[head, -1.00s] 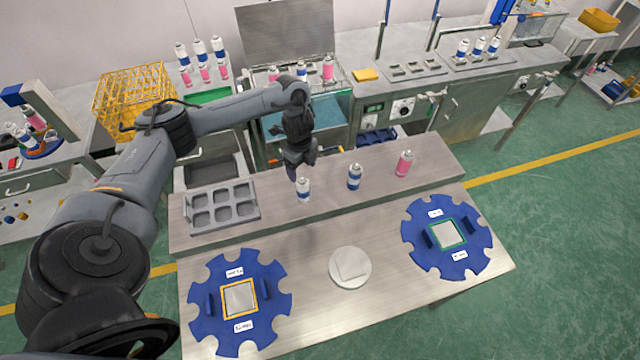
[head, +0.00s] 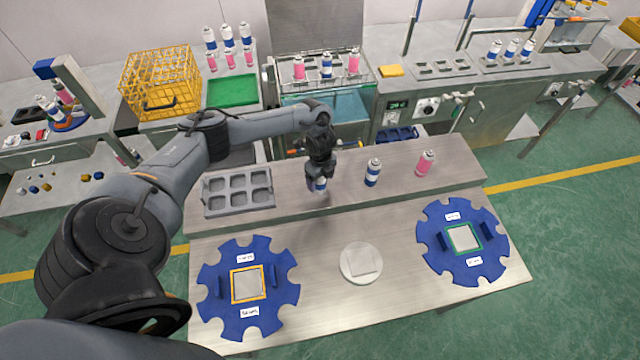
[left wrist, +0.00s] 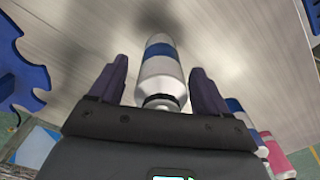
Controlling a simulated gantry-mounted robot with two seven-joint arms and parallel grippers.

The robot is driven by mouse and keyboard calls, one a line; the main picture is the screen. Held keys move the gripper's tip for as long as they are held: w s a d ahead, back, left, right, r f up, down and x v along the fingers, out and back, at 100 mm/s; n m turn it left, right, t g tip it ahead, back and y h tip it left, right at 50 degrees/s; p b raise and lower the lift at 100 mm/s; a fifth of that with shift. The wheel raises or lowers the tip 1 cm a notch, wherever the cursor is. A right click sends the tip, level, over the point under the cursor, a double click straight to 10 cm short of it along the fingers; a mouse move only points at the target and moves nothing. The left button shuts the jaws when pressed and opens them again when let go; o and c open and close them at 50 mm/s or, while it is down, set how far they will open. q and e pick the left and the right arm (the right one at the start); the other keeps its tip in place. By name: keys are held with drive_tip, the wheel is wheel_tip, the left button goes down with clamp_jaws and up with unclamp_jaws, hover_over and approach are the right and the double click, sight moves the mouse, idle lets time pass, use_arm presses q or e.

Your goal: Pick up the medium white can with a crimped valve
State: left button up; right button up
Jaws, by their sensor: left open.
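My left gripper (head: 318,183) is over the leftmost can on the raised steel shelf, with its jaws open. In the left wrist view this white can (left wrist: 160,70), with a blue band and a dark and silver top, lies between the two fingers with a gap on each side. In the head view the gripper hides most of this can (head: 321,185). To its right stand a blue and white can (head: 373,172) and a pink can (head: 425,163), both upright. The valve's crimp is too small to judge. My right gripper is not in view.
A grey tray with empty pockets (head: 238,207) lies left on the shelf. Two blue notched discs (head: 215,312) (head: 490,270) flank a pale round plate (head: 347,272) on the lower table. More cans stand on the benches behind. The shelf front is mostly clear.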

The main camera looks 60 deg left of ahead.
use_arm(q)
drive_tip(key=shift+c, duration=0.2)
drive_tip(key=c, duration=1.1)
drive_tip(key=shift+o, duration=0.2)
